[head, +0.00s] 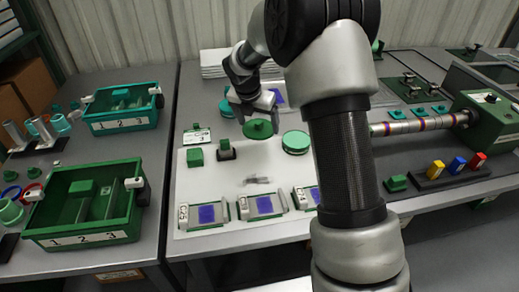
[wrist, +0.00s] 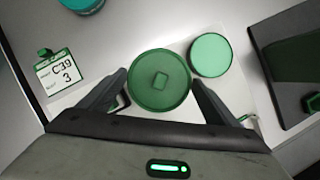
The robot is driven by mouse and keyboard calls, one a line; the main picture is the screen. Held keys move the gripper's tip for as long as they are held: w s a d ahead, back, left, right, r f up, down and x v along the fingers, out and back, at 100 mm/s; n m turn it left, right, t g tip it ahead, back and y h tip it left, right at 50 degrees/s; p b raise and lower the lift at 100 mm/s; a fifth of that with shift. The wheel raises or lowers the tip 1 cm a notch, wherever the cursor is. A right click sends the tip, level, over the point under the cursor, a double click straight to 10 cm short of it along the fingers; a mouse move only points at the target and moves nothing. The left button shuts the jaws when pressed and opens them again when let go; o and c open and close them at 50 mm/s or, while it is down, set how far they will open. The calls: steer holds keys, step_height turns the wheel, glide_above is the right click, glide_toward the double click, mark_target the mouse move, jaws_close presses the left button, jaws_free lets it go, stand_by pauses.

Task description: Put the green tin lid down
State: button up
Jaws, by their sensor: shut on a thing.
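In the head view my gripper (head: 256,108) is just behind and above the lid. A lighter green round tin (head: 295,142) stands to the right, apart from the lid; it also shows in the wrist view (wrist: 211,55). I cannot tell how high the lid is above the white surface.
A teal round tin (head: 227,108) stands behind left. A label card (head: 197,136), a green block (head: 195,157) and a dark stamp-like piece (head: 226,150) are at left. Trays with blue pads (head: 207,214) line the front. The white sheet (head: 265,165) is mostly clear in front of the lid.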

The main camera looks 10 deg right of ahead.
step_height(320, 180, down, 9)
steer(key=b, duration=0.2)
steer(key=shift+f+b, duration=0.15)
steer(key=shift+b, duration=0.25)
